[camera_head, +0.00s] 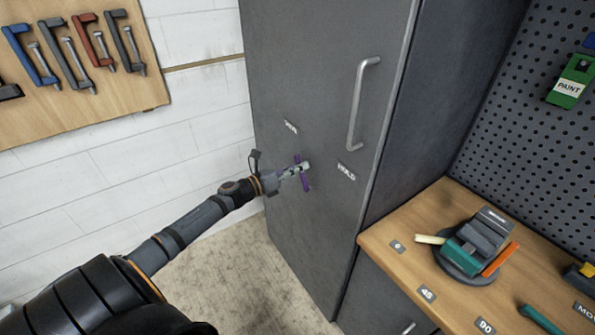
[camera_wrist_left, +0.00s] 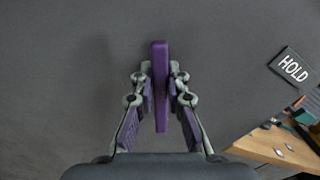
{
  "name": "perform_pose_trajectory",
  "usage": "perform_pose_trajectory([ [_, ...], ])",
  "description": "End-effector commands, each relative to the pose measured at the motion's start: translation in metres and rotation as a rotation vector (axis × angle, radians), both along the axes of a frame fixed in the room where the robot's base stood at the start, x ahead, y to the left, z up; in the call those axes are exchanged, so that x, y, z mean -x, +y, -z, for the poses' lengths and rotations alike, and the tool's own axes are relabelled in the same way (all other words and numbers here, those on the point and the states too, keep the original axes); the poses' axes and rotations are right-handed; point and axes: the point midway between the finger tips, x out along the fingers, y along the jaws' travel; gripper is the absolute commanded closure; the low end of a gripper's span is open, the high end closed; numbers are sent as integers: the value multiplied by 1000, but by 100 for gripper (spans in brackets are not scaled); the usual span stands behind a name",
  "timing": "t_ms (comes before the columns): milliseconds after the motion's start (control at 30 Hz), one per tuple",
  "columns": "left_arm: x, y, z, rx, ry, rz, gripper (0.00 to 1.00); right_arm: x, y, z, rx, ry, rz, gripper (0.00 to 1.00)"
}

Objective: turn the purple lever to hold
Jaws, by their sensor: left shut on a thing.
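The purple lever (camera_head: 305,184) sits on the front of a grey cabinet door, between two small labels. In the head view it stands nearly upright, slightly tilted. The HOLD label (camera_head: 346,171) is to its right; another label (camera_head: 291,127), too small to read, is up and left. My left gripper (camera_head: 299,169) is shut on the lever. In the left wrist view the lever (camera_wrist_left: 160,55) stands upright between the two fingers, and the HOLD label (camera_wrist_left: 294,66) is at upper right. My right gripper is not in view.
A vertical bar handle (camera_head: 357,103) stands out from the door, above and right of the lever. A wooden workbench (camera_head: 385,238) with a vise (camera_head: 478,245) is at right, below a pegboard (camera_head: 525,100). A tool board (camera_head: 105,95) hangs on the left wall.

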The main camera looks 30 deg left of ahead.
Motion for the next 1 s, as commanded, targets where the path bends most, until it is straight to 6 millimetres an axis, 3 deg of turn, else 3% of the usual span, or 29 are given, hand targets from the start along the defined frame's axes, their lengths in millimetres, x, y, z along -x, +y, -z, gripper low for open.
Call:
perform_pose_trajectory([
  [533, 14, -34, -9, -473, -198, 2, 100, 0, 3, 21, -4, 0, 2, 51],
  [1000, 26, -63, 1, -868, -361, 1, 100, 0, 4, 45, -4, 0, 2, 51],
])
